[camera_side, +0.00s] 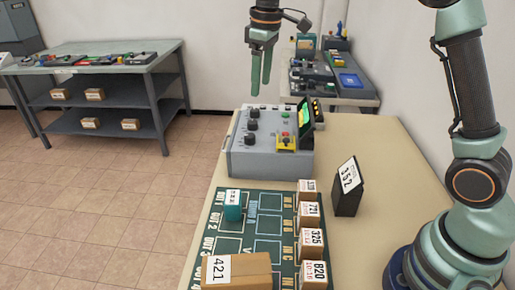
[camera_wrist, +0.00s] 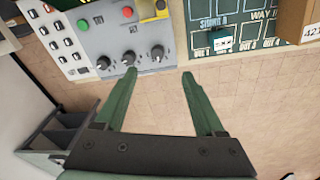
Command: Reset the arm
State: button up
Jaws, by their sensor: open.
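My gripper (camera_side: 261,70) hangs with its green fingers pointing down, above and behind the grey control box (camera_side: 262,155) in the side view. In the wrist view my gripper (camera_wrist: 158,78) has its two fingers spread apart with nothing between them. The control box (camera_wrist: 103,40) shows there beyond the fingertips, with black knobs and red, green and yellow parts. The fingers look clear of the box in the side view.
A dark green board (camera_side: 236,246) holds a teal box (camera_side: 232,209), a brown box 421 (camera_side: 236,270) and several small labelled boxes. A black box 352 (camera_side: 348,188) stands right of it. A shelved table (camera_side: 90,62) stands at the left.

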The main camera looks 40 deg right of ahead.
jog(key=s+d+r+m+t, duration=0.1)
jog(key=s+r+m+t, duration=0.15)
jog(key=s, duration=0.75)
jog(key=s+d+f+m+t, duration=0.1)
jog(key=s+f+m+t, duration=0.1)
jog(key=s, duration=0.8)
notch_tip(320, 180, down, 2)
jog(key=shift+s+f+m, duration=0.15)
jog(key=shift+s+m, duration=0.05)
jog(key=shift+m, duration=0.35)
